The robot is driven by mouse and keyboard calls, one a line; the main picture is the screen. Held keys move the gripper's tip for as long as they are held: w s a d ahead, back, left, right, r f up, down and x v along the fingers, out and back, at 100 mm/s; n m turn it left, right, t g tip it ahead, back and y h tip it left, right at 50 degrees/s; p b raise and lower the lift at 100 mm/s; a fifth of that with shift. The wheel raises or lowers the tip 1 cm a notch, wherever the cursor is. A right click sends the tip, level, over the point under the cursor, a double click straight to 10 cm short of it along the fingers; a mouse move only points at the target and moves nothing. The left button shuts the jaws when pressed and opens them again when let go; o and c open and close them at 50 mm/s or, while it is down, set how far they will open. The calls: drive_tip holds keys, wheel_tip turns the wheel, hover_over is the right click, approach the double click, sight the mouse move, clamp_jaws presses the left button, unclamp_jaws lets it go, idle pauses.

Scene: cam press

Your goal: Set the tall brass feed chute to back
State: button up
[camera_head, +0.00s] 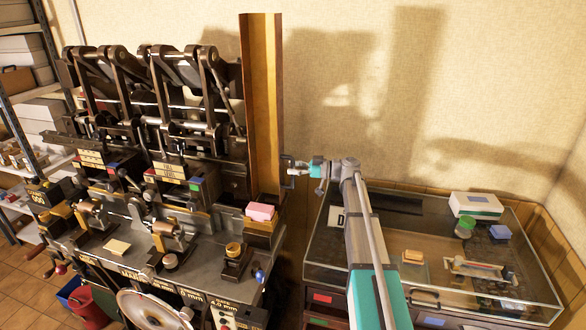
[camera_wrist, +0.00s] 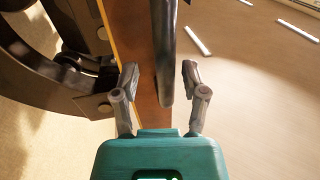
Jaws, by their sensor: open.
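The tall brass feed chute (camera_head: 264,110) stands upright at the right end of the press, rising to the top of the head view. In the wrist view, a brown face with an orange edge (camera_wrist: 128,35), seemingly the chute, runs behind the fingers. My gripper (camera_head: 291,171) is at the right side of the chute, low on its length. In the wrist view my gripper (camera_wrist: 160,78) is open, a finger on each side of a dark rounded bar (camera_wrist: 165,45). The bar looks like a handle; the fingers appear apart from it.
The dark press (camera_head: 160,120) with several levers fills the left. A pink block (camera_head: 260,212) sits on its right end, below the chute. A glass-topped cabinet (camera_head: 385,275) with small items stands at the right, under my arm. A plain wall lies behind.

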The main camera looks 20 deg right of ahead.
drive_tip(key=v, duration=1.1)
drive_tip(key=shift+d, duration=0.4)
drive_tip(key=shift+s, duration=0.1)
drive_tip(key=s+a+f+m+g+h+b, duration=0.1)
drive_tip(key=s+a+f+m+g+h, duration=0.15)
drive_tip(key=s+a+f, duration=0.4)
drive_tip(key=s+a+f+m+g+h+b, duration=0.15)
drive_tip(key=s+a+f+m+h, duration=0.25)
drive_tip(key=a+f, duration=0.4)
drive_tip(key=s+a+f+m+g+h+b, duration=0.1)
drive_tip(key=s+f+m+h, duration=0.3)
drive_tip(key=s, duration=0.4)
drive_tip(key=s+a+f+m+h+b, duration=0.1)
drive_tip(key=s+a+f+m+h, duration=0.1)
drive_tip(key=s+f+h, duration=0.3)
drive_tip(key=s+m+h, duration=0.1)
drive_tip(key=s, duration=0.2)
drive_tip(key=shift+s+m+g, duration=0.15)
drive_tip(key=shift+m+g, duration=0.2)
drive_tip(key=shift+g, duration=0.05)
